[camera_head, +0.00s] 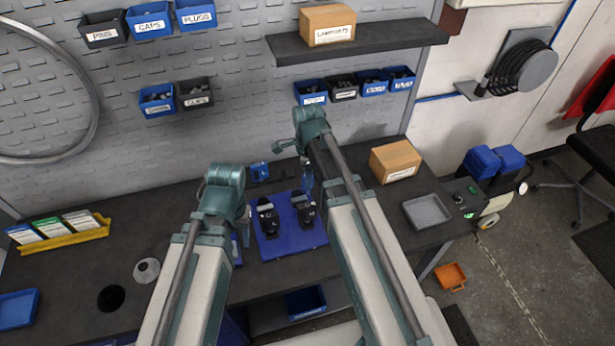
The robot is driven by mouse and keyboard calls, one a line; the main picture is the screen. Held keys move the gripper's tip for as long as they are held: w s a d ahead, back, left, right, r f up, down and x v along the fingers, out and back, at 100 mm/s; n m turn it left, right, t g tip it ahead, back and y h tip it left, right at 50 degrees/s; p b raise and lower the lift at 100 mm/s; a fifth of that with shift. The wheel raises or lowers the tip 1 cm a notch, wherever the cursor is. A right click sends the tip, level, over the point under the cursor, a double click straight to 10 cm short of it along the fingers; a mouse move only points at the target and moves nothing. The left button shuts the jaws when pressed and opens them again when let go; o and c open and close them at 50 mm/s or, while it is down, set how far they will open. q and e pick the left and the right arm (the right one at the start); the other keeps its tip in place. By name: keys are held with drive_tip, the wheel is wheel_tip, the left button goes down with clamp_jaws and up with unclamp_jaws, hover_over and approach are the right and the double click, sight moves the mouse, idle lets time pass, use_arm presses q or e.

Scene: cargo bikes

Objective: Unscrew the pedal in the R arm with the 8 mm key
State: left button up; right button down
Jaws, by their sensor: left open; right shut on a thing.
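Two black pedal-like parts, one on the left (268,216) and one on the right (305,211), stand on a blue mat (285,242) at the middle of the bench. I cannot tell which arm, R or L, each belongs to. My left gripper (242,217) is open, just left of the mat, mostly hidden behind its own wrist. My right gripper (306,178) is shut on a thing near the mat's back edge. That thing is too small and hidden to identify. I cannot make out the 8 mm key.
A cardboard box (395,160) and a grey tray (427,211) stand on the bench at the right. A yellow rack (62,236) and a blue tray (17,309) are at the left. A shelf (358,40) and several small bins (159,99) hang on the wall behind. The bench between is mostly clear.

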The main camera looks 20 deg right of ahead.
drive_tip(key=shift+w, duration=0.4)
use_arm(q)
drive_tip(key=shift+w, duration=0.35)
use_arm(e)
drive_tip(key=shift+s, duration=0.1)
use_arm(q)
drive_tip(key=shift+s, duration=0.1)
drive_tip(key=shift+f, duration=0.15)
use_arm(e)
drive_tip(key=shift+f, duration=0.1)
drive_tip(key=shift+f+b, duration=0.4)
drive_tip(key=shift+b, duration=0.15)
use_arm(q)
drive_tip(key=shift+f+b, duration=2.4)
drive_tip(key=shift+f, duration=0.4)
use_arm(e)
drive_tip(key=shift+f, duration=2.4)
use_arm(q)
drive_tip(key=shift+f+b, duration=0.45)
drive_tip(key=shift+b, duration=0.05)
use_arm(e)
drive_tip(key=shift+f, duration=0.5)
